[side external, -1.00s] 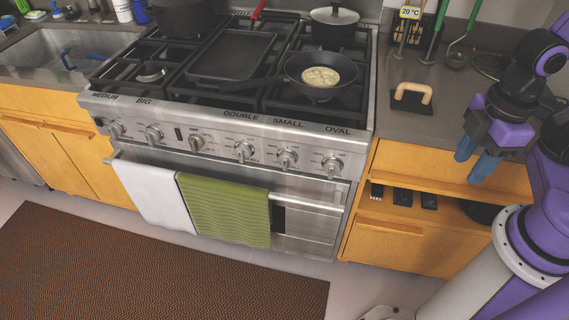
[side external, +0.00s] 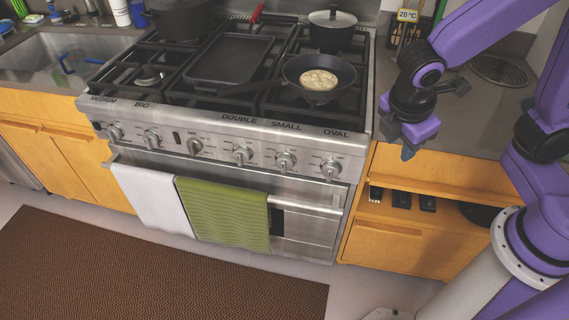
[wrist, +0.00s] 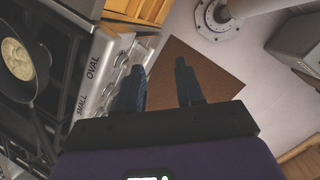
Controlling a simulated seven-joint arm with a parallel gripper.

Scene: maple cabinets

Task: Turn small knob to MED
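The small knob (side external: 286,161) is a silver knob on the stove's front panel, below the word SMALL. The oval knob (side external: 331,168) is to its right and the double knob (side external: 242,154) to its left. The knob markings are too small to read. My gripper (side external: 407,151) is right of the stove, in front of the counter edge, clear of every knob. In the wrist view, its two dark blue fingers (wrist: 159,88) are apart with nothing between them.
A pan (side external: 320,78) with a pancake sits on the stove's right side. A white towel (side external: 150,200) and a green towel (side external: 223,213) hang on the oven handle, below the knobs. The floor before the stove is clear apart from a mat (side external: 150,265).

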